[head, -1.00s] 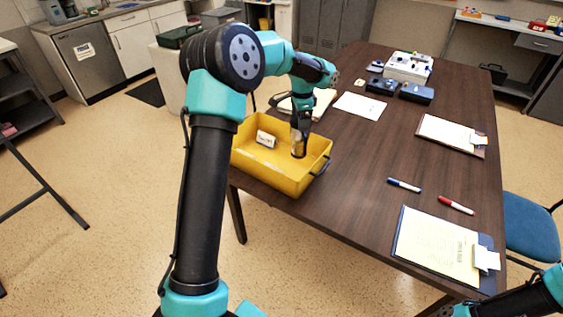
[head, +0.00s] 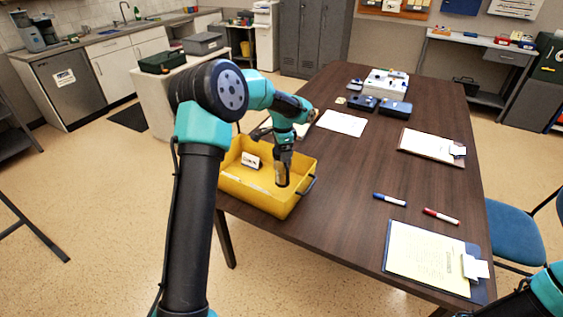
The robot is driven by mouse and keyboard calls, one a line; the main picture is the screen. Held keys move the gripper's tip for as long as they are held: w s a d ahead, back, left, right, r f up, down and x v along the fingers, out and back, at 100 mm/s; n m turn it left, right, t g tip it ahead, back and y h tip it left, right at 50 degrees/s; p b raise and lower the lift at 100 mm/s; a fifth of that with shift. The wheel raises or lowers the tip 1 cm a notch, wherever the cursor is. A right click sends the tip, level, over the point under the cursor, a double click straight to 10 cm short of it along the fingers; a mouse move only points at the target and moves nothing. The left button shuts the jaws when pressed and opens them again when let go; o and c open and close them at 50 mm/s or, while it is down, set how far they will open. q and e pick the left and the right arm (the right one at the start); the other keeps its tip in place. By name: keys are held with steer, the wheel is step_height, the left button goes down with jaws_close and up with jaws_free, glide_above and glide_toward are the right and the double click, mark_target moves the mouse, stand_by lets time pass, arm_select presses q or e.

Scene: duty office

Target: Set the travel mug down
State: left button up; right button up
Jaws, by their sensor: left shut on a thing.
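My left gripper (head: 283,161) points down over the right part of the yellow bin (head: 238,193) in the head view. It is shut on the travel mug (head: 282,177), a small brownish cylinder with a dark lower end. The mug hangs upright below the fingers, within the bin's outline near its right end. I cannot tell whether its base touches the bin floor. My right gripper is not in view; only part of that arm shows at the lower right corner.
A white label card (head: 251,161) stands in the bin. The bin sits at the left edge of the dark table (head: 340,190). Blue (head: 389,199) and red (head: 441,216) markers, clipboards (head: 430,258) and dark boxes (head: 394,108) lie on the table.

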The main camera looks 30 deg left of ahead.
arm_select(q)
steer(key=shift+f, duration=2.55)
steer(key=o, duration=1.3)
step_height(320, 180, up, 12)
steer(key=shift+r, duration=0.1)
